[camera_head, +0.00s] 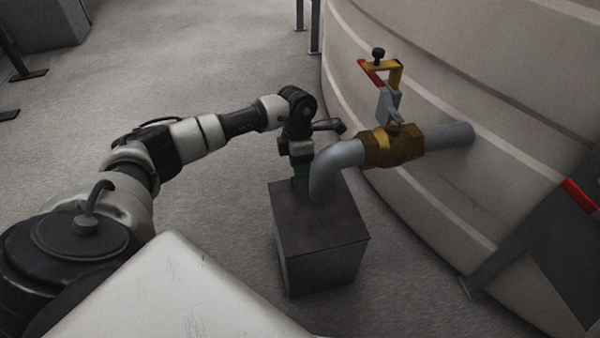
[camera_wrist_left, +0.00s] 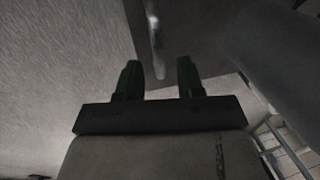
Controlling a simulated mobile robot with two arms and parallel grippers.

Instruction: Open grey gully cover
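The grey gully cover (camera_head: 312,222) lies flat and closed on top of a dark grey box (camera_head: 320,268) on the floor. In the left wrist view the cover (camera_wrist_left: 190,35) fills the upper middle, with a thin pale curved bar (camera_wrist_left: 154,35), apparently its handle. My left gripper (camera_head: 300,178) points down at the back edge of the cover, left of the pipe's bend. In the left wrist view the gripper (camera_wrist_left: 159,70) has its two green fingers apart, with the bar's end showing between them. Whether they touch it is unclear. My right gripper is not in view.
A grey bent pipe (camera_head: 334,167) comes down over the cover's back part, close to my gripper. Its brass valve (camera_head: 391,147) has a red and yellow lever (camera_head: 383,73). A large beige tank (camera_head: 470,85) blocks the right.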

